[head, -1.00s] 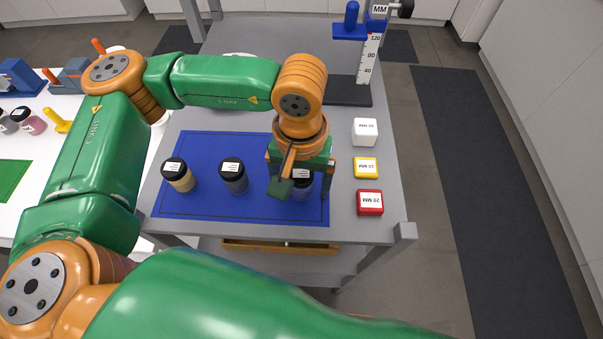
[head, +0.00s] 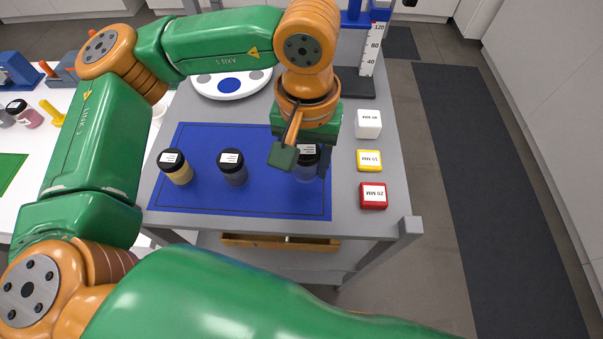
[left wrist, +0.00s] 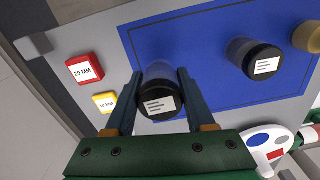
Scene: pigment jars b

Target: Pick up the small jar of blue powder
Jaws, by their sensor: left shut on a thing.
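My left gripper (head: 304,166) is shut around a small jar (head: 307,172) with a black lid and white label, over the right part of the blue mat (head: 205,203). The jar's clear body looks blue-grey; its label is too small to read. In the left wrist view both fingers press the sides of this jar (left wrist: 160,101). It looks upright and slightly raised. A dark grey jar (head: 234,173) stands mid-mat, and a tan jar (head: 178,174) stands at its left. The left finger and arm hide part of the held jar. My right gripper is out of view.
White, yellow (head: 369,160) and red (head: 373,196) blocks line the right of the grey table. A height gauge (head: 371,55) stands behind them. A white tray (head: 232,86) with coloured spots lies at the back. A white table with other jars is at left.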

